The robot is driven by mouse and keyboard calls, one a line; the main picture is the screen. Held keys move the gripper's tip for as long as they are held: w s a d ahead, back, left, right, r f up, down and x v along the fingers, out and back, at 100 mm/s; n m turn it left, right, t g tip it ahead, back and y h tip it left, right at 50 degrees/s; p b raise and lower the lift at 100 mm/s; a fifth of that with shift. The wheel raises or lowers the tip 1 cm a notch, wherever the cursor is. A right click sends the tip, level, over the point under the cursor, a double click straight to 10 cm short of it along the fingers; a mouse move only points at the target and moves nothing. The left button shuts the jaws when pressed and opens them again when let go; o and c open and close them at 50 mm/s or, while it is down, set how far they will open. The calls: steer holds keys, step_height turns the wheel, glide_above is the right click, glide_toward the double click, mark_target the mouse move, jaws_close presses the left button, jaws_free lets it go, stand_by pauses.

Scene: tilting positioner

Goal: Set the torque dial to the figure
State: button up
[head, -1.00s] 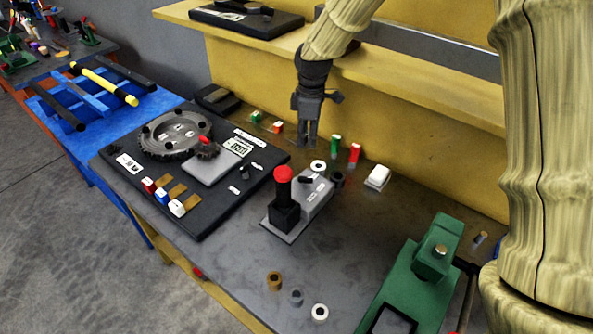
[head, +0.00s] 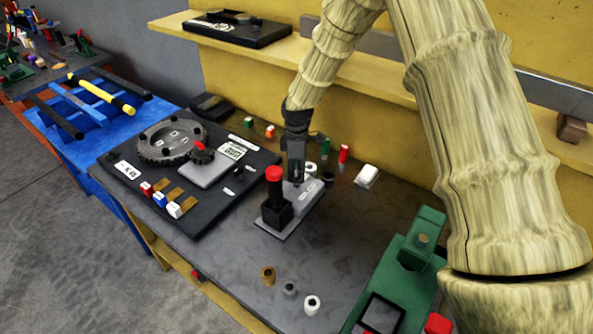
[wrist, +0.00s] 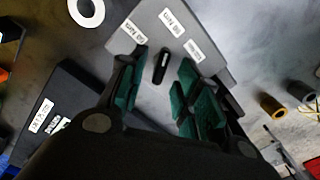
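The torque dial (wrist: 161,66) is a small black knob with a white mark, set on the grey sloped face of a grey unit (wrist: 160,20). Small white labels with figures sit around it; they are too blurred to read surely. My gripper (wrist: 162,88) is open in the wrist view, its green-padded fingers on either side of the dial, and seems not to touch it. In the head view my gripper (head: 296,182) points down at the grey unit (head: 309,194) and hides the dial. A black post with a red cap (head: 274,190) stands at the unit's left end.
A black board (head: 216,208) left of the unit carries a dark toothed disc (head: 171,141) and a grey plate with a white card (head: 232,149). A green vise-like device (head: 408,260) stands front right. Several loose rings and small blocks lie around. A yellow shelf is behind.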

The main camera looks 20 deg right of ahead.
steer(key=shift+s+a+f, duration=0.1)
steer(key=shift+s, duration=0.6)
steer(key=shift+f, duration=0.25)
steer(key=shift+w+f, duration=0.95)
steer(key=shift+w, duration=0.05)
steer(key=shift+s+r, duration=0.3)
steer(key=shift+s, duration=0.1)
steer(key=shift+c, duration=1)
steer(key=shift+s+r, duration=0.2)
steer(key=c, duration=0.4)
jaws_close()
steer(key=shift+w+f, duration=0.2)
